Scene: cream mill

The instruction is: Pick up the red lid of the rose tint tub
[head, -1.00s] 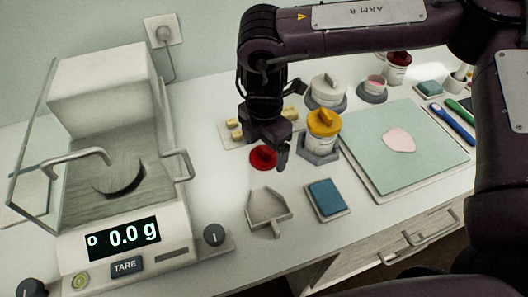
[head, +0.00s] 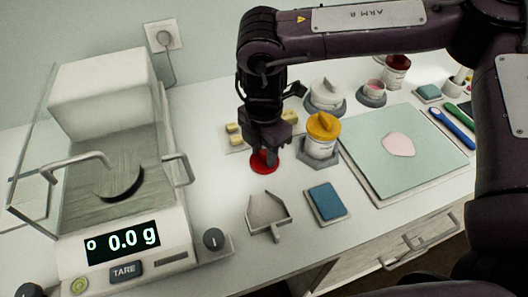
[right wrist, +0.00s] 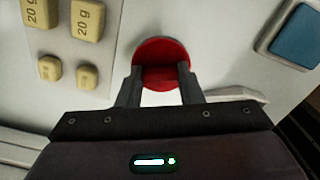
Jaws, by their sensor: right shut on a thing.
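The red lid (head: 263,163) lies on the white counter, just left of the tub with the yellow lid (head: 322,135). My right gripper (head: 263,158) points down over it and is shut on it. In the right wrist view the red lid (right wrist: 162,54) sits between the two fingertips (right wrist: 160,72), which close on its raised grip. I cannot tell whether it has left the counter. An open tub with pink contents (head: 374,88) stands in a grey holder at the back. My left gripper is not in view.
A balance (head: 110,190) reading 0.0 g fills the left. A scoop (head: 268,213) and a blue pad (head: 327,203) lie in front. A green mat (head: 405,150) with a pink patch lies right.

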